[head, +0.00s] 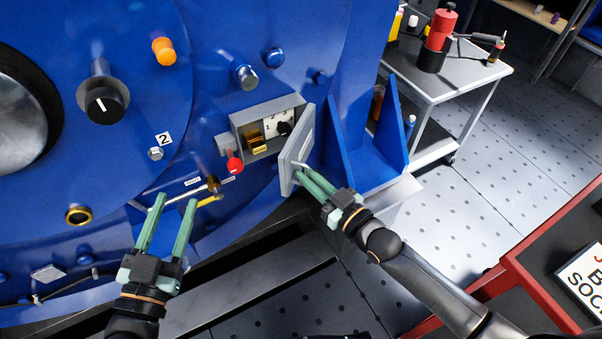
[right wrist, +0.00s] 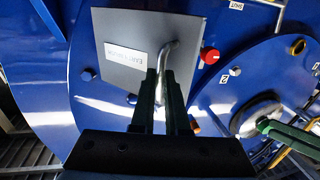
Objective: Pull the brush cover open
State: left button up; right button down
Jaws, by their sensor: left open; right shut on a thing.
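The brush cover (head: 296,150) is a grey plate standing swung out from the right side of a grey box (head: 237,124) on the blue motor. The box's inside shows a brass block (head: 257,144) and a white dial with a black knob (head: 284,128). My right gripper (head: 304,170) is shut on the cover's bent handle; the right wrist view shows the labelled cover (right wrist: 118,30) and the handle (right wrist: 170,47) at the fingertips. My left gripper (head: 176,199) is open and empty, low in front of the motor, left of the box.
A blue bracket (head: 365,150) stands right of the cover.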

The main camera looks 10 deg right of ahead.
pick_arm(q)
jog(key=shift+f, duration=0.4)
pick_arm(e)
jog(key=shift+w+d+r, duration=0.1)
jog(key=shift+w+d, duration=0.15)
jog(key=shift+d, duration=0.25)
jog(key=c, duration=1.1)
grip_release()
jog(key=shift+o, duration=0.9)
jog(key=shift+a, duration=0.15)
pick_arm(q)
jog(key=shift+w, duration=0.1)
pick_arm(e)
jog(key=shift+s+a, duration=0.1)
